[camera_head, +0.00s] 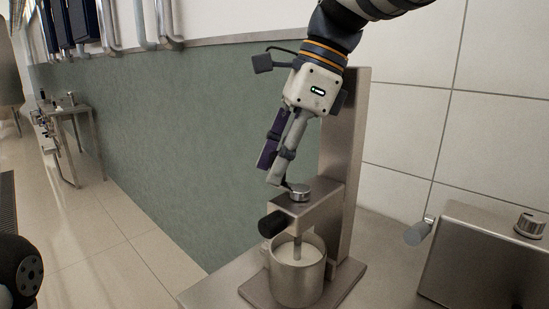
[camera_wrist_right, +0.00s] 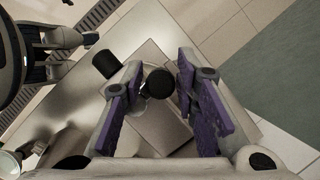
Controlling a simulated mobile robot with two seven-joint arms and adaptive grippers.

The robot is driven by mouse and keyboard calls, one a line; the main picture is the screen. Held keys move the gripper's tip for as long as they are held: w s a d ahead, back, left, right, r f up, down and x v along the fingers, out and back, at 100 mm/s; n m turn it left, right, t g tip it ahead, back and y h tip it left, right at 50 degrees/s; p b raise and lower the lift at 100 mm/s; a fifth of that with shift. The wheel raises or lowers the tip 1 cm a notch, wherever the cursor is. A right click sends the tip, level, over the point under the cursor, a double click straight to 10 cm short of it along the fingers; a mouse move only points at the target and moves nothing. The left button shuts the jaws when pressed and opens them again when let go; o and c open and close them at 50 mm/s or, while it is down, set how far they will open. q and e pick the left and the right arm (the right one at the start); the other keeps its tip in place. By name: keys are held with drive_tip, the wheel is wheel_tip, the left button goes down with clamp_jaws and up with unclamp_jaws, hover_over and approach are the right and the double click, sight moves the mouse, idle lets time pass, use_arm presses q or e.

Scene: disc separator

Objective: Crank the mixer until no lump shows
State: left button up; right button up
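The mixer is a steel stand (camera_head: 343,150) with a head (camera_head: 316,208) over a steel pot (camera_head: 297,284). White liquid (camera_head: 297,252) fills the pot around the stirring shaft; the view is too small to tell whether lumps show. A round steel cap (camera_head: 299,191) sits on the head, and a black cylinder (camera_head: 272,224) sticks out at its front left. My right gripper (camera_head: 279,183) points down just above the cap. In the right wrist view its purple-padded fingers (camera_wrist_right: 155,97) stand apart, with a round black knob (camera_wrist_right: 158,84) seen between them; contact is unclear.
A steel box (camera_head: 480,262) with a dial (camera_head: 530,225) and a grey-handled lever (camera_head: 418,232) stands to the right. The tabletop's left edge is close to the mixer. A far bench (camera_head: 70,110) stands against the green wall. Floor at left is mostly clear.

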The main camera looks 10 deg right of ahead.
wheel_tip(320, 180, up, 10)
idle(0.4)
drive_tip(key=shift+o, duration=0.2)
